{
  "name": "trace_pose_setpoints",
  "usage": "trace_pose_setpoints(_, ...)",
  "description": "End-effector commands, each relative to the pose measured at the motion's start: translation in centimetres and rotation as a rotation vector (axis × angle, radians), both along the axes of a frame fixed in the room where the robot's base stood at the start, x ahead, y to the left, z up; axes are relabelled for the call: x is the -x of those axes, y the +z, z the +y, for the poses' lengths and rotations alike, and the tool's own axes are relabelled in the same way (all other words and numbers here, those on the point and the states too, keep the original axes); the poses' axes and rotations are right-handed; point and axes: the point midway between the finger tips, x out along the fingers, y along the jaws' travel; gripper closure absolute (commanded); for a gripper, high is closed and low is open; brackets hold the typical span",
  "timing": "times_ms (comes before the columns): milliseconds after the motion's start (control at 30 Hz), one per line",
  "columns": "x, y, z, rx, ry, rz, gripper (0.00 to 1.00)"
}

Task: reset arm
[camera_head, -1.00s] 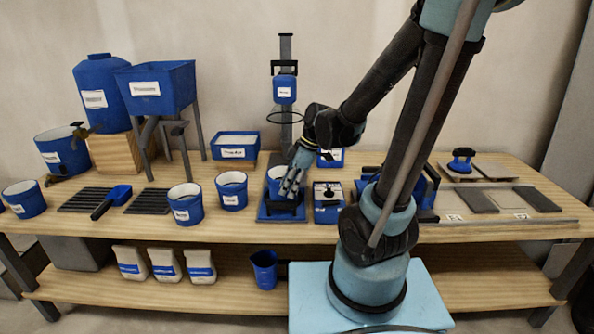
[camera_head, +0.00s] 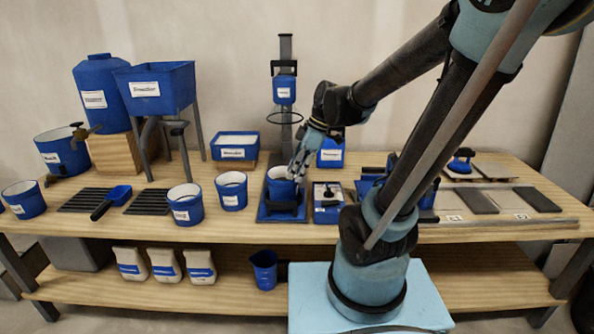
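My gripper (camera_head: 298,166) points down over the bench, at the right rim of a blue bucket (camera_head: 278,192) on a blue stand. Whether it touches the bucket is unclear, and its fingers are too small and overlapped to tell if they are open or shut. My arm reaches in from the upper right, bent at the elbow, above my pale blue base.
The wooden bench (camera_head: 240,226) holds several blue buckets, a blue hopper (camera_head: 160,88), a water tank (camera_head: 102,92) and a blue-handled trowel (camera_head: 111,202). A vertical stand (camera_head: 287,56) rises behind the bucket. Grey tiles (camera_head: 476,201) lie at right.

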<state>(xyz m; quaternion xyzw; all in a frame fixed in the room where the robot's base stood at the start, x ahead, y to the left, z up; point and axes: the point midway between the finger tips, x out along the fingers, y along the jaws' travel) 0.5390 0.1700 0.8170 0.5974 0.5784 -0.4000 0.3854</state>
Motion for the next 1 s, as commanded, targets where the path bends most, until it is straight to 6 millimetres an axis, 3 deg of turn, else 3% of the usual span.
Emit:
trace_pose_setpoints(167,0.2,-0.1,-0.4,0.006,-0.026,0.006,0.73)
trace_pose_setpoints(267,0.8,-0.2,-1.6,0.024,-0.109,0.021,0.73)
trace_pose_setpoints(700,6.2,-2.4,-10.8,0.139,-0.868,0.125,0.73)
trace_pose_setpoints(1000,9.7,-4.6,-15.6,0.162,-1.351,0.148,0.73)
